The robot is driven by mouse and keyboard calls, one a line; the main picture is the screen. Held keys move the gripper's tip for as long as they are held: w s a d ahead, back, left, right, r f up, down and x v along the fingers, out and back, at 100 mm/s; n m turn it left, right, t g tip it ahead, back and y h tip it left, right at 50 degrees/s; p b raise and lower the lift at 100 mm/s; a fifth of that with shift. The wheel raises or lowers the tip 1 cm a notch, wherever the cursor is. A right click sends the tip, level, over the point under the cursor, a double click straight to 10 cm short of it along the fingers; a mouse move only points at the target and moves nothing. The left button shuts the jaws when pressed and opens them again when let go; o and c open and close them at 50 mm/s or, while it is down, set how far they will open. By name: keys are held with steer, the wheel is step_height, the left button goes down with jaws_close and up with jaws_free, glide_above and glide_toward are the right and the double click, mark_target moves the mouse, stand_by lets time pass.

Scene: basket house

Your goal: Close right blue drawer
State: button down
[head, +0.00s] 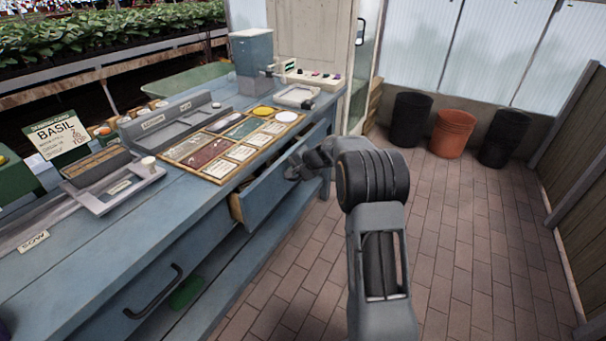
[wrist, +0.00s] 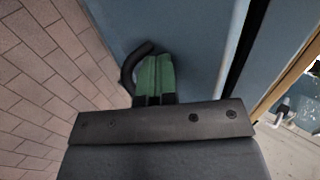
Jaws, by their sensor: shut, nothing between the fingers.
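The right blue drawer (head: 268,192) stands partly open under the bench top, with its wooden side (head: 235,206) showing at the left end. My gripper (head: 293,168) is at the front of this drawer, toward its far end. In the wrist view, the green fingers of my gripper (wrist: 153,78) are shut with nothing held. They are beside the black curved handle (wrist: 131,68) on the blue drawer front (wrist: 195,45). I cannot tell whether the fingertips touch the front or the handle. A dark gap shows along the drawer's top edge in the wrist view.
The blue bench (head: 120,235) carries trays, a framed sorting board (head: 190,165) and a basil sign (head: 62,140). Another drawer handle (head: 155,297) is at the left front. Black and orange bins (head: 454,135) stand by the back wall. The brick floor at right is clear.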

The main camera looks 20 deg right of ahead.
steer(key=shift+w+a, duration=0.7)
